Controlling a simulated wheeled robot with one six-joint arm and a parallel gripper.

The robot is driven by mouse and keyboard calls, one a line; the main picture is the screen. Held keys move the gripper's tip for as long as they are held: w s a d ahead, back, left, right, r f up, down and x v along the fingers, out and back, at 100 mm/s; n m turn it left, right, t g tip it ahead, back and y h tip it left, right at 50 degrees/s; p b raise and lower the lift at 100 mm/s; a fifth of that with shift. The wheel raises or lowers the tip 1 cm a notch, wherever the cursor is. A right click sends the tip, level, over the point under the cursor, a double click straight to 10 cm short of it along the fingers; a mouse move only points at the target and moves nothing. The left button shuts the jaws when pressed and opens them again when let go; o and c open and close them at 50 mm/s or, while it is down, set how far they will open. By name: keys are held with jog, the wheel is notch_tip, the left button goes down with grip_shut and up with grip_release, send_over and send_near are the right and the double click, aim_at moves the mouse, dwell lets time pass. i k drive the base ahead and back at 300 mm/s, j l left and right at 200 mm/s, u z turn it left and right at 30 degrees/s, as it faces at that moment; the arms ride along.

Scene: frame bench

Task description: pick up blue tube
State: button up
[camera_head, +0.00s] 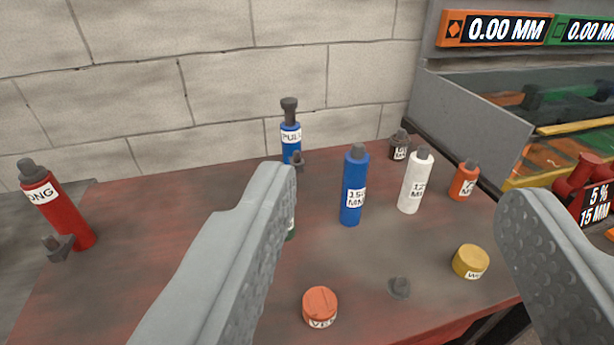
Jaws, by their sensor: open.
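My gripper (395,182) is open and empty. Its two grey fingers are wide apart in the foreground, and the blue tube shows between them, nearer the left finger in the picture. The left finger hides part of a green item (291,226).
A white tube (411,188) stands just right of the blue tube, with an orange tube (464,181) beyond. An orange disc (320,304), a yellow disc (470,260) and a dark knob (399,287) lie nearer. A red tube (60,207) leans far left. A brick wall (140,80) closes the back.

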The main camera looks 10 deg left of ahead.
aim_at(356, 164)
jog(key=u, duration=2.5)
jog(key=z, duration=2.5)
jog(key=i+j+u, duration=0.1)
jog(key=i+j, duration=0.2)
jog(key=j, duration=0.15)
